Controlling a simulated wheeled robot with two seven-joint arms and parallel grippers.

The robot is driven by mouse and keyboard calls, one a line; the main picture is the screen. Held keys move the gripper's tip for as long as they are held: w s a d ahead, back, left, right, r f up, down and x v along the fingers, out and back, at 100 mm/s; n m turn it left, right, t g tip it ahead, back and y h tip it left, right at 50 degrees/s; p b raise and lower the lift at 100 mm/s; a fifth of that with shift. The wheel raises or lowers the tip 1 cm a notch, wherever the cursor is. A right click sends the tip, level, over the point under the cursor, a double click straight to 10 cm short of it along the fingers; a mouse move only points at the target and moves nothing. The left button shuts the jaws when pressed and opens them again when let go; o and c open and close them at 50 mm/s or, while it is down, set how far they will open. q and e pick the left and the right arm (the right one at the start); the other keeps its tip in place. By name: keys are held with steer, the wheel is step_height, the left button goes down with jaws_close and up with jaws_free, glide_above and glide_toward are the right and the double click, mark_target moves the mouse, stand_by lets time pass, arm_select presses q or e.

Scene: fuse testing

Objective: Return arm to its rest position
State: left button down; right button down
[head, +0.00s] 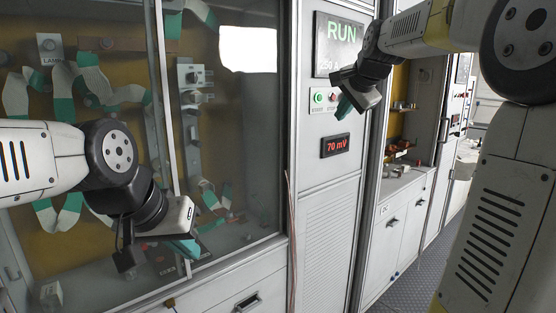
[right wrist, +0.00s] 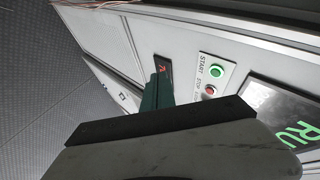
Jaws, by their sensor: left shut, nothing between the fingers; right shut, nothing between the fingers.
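My right arm reaches in from the right in the head view. Its gripper (head: 345,106) is shut and empty, in front of the white control panel, close to the start and stop buttons (head: 324,98). In the right wrist view the green fingers (right wrist: 158,92) are together, and the buttons (right wrist: 213,80) show beside them. I cannot tell whether the fingertips touch the panel. My left gripper (head: 188,248) is shut and empty at the lower left, in front of the glass cabinet.
The display reads RUN (head: 341,35), and a red readout (head: 336,145) shows 70 mV. The glass cabinet (head: 250,130) with green and white strips fills the left. Grey floor (head: 400,290) is clear.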

steer(key=s+a+f+n+g, duration=0.1)
steer(key=s+f+n, duration=0.3)
steer(key=s, duration=0.6)
steer(key=s+a+f+n+g, duration=0.1)
steer(key=s+a+f+n, duration=0.2)
steer(key=s+f, duration=0.6)
steer(key=s+a+f+n+g, duration=0.2)
steer(key=s+f+n, duration=0.3)
steer(key=s, duration=0.7)
steer(key=shift+f+y, duration=0.4)
steer(key=shift+f, duration=0.5)
